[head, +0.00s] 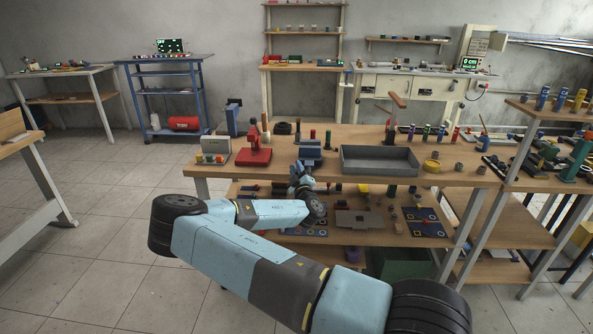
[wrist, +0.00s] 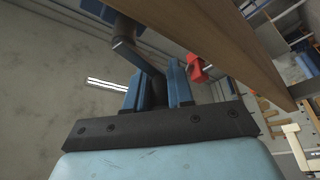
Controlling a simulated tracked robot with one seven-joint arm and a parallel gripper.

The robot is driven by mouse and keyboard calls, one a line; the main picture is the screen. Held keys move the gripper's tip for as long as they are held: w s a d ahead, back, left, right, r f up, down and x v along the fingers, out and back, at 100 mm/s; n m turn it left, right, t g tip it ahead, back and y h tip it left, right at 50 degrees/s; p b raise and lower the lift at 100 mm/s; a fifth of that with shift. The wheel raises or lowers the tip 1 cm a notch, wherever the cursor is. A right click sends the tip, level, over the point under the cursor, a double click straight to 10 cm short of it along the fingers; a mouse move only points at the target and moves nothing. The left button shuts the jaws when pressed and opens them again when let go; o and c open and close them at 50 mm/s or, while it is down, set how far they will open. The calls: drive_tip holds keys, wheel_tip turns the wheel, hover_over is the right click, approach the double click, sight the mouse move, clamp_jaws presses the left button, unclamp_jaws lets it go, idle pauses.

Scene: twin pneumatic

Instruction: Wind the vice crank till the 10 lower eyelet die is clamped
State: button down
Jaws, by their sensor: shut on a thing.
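The blue vice (head: 310,152) stands at the front edge of the wooden workbench, left of the grey tray. My gripper (head: 302,180) is just below and in front of it, small in the head view. In the wrist view my gripper (wrist: 157,88) has its two blue fingers on either side of the dark crank handle (wrist: 156,92), shut on it. The crank arm (wrist: 127,50) runs up from the handle towards a blue body at the top, partly cut off. The eyelet die and the gap between the vice jaws cannot be made out.
The workbench edge (wrist: 215,45) runs close beside my fingers in the wrist view. On the bench, a red press (head: 254,152) stands left of the vice and a grey tray (head: 380,160) right of it. A lower shelf (head: 262,218) with small parts lies below.

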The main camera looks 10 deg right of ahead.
drive_tip(key=shift+s+d+r+m+t+h, duration=0.1)
drive_tip(key=shift+d+r+m+t+h, duration=0.2)
drive_tip(key=shift+m, duration=0.55)
drive_tip(key=shift+d+r+m+g+h, duration=0.15)
drive_tip(key=shift+m+h, duration=0.3)
drive_tip(key=shift+m, duration=0.35)
drive_tip(key=shift+s+d+r+m+t+h, duration=0.1)
drive_tip(key=shift+r+m+t+h, duration=0.2)
drive_tip(key=shift+m, duration=0.55)
drive_tip(key=shift+f, duration=0.1)
drive_tip(key=c, duration=1.1)
unclamp_jaws()
drive_tip(key=shift+a, duration=0.1)
drive_tip(key=v, duration=1.3)
drive_tip(key=shift+s+a+f, duration=0.1)
drive_tip(key=shift+s+f, duration=0.05)
drive_tip(key=shift+s, duration=0.15)
drive_tip(key=shift+h, duration=0.25)
